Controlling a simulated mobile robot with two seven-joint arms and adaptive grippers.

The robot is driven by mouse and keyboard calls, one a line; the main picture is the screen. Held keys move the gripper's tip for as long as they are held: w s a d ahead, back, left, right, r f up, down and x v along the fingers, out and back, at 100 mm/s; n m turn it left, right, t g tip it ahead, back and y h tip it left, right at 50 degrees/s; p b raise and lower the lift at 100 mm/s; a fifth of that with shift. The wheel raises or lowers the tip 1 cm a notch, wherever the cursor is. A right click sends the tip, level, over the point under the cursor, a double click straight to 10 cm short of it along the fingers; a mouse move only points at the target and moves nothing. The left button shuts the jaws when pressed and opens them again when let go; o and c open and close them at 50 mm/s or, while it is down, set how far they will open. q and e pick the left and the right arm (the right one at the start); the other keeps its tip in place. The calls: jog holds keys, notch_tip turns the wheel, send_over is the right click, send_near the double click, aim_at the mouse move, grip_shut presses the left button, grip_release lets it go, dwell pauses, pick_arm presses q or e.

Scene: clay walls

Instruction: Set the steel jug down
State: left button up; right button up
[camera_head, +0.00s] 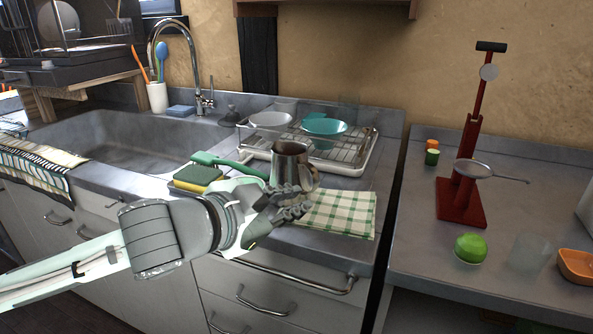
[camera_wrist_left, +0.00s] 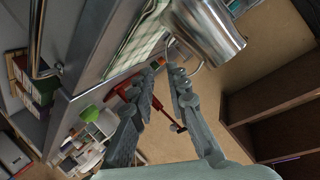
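The steel jug (camera_head: 291,163) stands upright at the counter's front part, by the checkered cloth (camera_head: 340,213); its base is hidden behind my fingers in the head view. In the left wrist view the jug (camera_wrist_left: 208,32) is at the upper right, beside the cloth (camera_wrist_left: 146,38), with its thin handle toward my fingers. My left gripper (camera_head: 296,203) is in front of the jug. Its fingers (camera_wrist_left: 162,73) are apart in the left wrist view, with a visible gap and one tip close to the handle. I cannot tell whether they touch.
A dish rack (camera_head: 350,163) with bowls stands behind the jug. A green brush (camera_head: 225,163) and sponges (camera_head: 197,174) lie left of it. The sink (camera_head: 120,145) is further left.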

aim_at(315, 188)
pick_arm(q)
jog(key=shift+w+a+r, duration=0.15)
jog(key=shift+w+r, duration=0.35)
jog(key=shift+w, duration=0.2)
jog(key=x, duration=0.7)
jog(key=shift+d+f, duration=0.2)
grip_shut()
jog(key=shift+r, duration=0.1)
